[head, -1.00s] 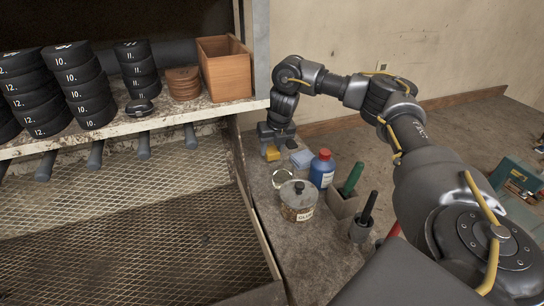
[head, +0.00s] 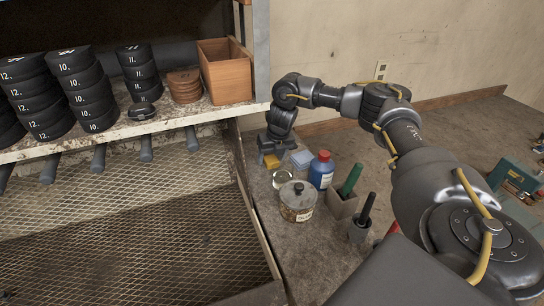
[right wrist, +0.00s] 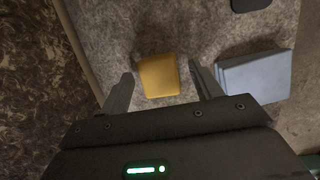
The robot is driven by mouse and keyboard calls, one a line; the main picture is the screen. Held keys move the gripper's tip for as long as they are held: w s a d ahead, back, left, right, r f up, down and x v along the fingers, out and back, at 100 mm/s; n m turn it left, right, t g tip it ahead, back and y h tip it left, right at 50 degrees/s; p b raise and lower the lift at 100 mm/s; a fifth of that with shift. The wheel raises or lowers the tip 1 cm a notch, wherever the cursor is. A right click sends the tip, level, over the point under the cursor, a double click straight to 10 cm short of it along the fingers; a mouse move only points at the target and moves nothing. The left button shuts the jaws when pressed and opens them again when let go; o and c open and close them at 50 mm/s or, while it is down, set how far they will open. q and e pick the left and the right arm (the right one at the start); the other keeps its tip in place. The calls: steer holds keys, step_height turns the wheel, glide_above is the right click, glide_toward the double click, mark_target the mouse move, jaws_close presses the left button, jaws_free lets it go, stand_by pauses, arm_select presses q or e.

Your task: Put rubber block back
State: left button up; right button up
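A small yellow block (head: 271,161), which looks like the rubber block, lies on the worn bench top at the back. My right gripper (head: 272,147) is above it, pointing down, and hides part of it in the head view. In the right wrist view the yellow block (right wrist: 159,76) lies between the two spread fingers of the gripper (right wrist: 161,84), with a gap on each side. The fingers are open and empty; I cannot tell their exact height over the block. My left gripper is not in view.
A pale blue-grey block (right wrist: 254,76) lies close right of the right finger. A shelf with black disc stacks and a wooden box (head: 225,72) is at left.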

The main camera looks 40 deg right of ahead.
mark_target(274, 160)
steer(key=shift+r, duration=0.1)
steer(key=b+v, duration=0.1)
steer(key=v, duration=0.3)
steer(key=shift+r, duration=0.35)
steer(key=p+v, duration=0.1)
steer(key=v, duration=0.6)
steer(key=shift+r, duration=0.25)
steer(key=shift+s, duration=0.15)
